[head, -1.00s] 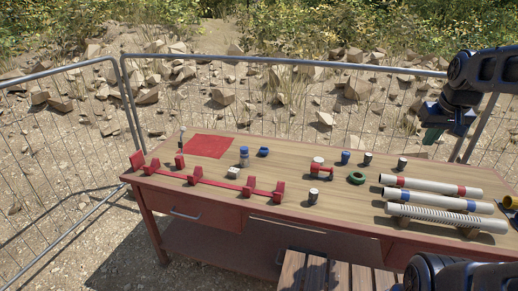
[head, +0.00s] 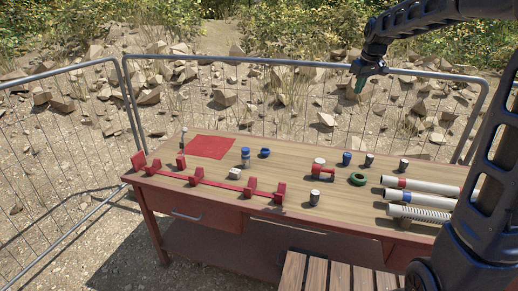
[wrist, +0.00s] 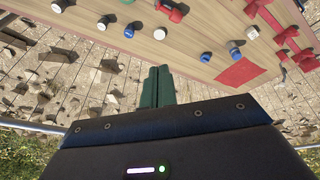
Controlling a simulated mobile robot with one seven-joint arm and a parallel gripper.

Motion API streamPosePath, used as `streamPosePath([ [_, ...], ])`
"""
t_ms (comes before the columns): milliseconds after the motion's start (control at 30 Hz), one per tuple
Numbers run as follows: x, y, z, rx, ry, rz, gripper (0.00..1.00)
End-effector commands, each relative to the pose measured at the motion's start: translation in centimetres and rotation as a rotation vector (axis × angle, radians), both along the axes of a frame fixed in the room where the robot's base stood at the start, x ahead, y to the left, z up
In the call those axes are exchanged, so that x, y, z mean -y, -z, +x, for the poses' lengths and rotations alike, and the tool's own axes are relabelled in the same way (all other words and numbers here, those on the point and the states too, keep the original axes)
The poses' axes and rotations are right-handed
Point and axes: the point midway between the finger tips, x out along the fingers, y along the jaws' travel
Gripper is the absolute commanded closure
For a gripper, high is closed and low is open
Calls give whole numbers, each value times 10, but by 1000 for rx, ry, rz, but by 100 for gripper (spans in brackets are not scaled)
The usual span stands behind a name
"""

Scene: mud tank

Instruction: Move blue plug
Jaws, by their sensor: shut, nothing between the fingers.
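Three blue items stand on the wooden bench, and I cannot tell for sure which is the plug. A short blue piece (head: 264,153) sits near the back edge; it seems to show in the wrist view (wrist: 205,57). A taller blue and white piece (head: 245,154) stands left of it. A blue cylinder (head: 347,158) stands further right, also in the wrist view (wrist: 129,30). My gripper (head: 360,84) is above and beyond the bench's back edge, apart from everything. Its green fingers (wrist: 158,70) are together and empty.
A red mat (head: 209,147) lies at the bench's back left. A red rack (head: 205,182) runs along the front left. A red fitting (head: 321,173), a green ring (head: 357,179) and dark-topped cylinders stand right of centre. Pipes (head: 430,186) lie at right. A metal fence (head: 300,90) runs behind.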

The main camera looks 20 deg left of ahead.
Motion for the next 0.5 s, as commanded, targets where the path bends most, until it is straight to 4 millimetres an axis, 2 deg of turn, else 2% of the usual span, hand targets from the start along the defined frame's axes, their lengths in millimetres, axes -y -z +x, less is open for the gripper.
streamPosePath([
  [33,-14,5,14,-6,-30,-2,100],
  [200,-58,21,54,-13,-126,-4,100],
  [500,-141,61,117,-27,-295,-3,100],
])
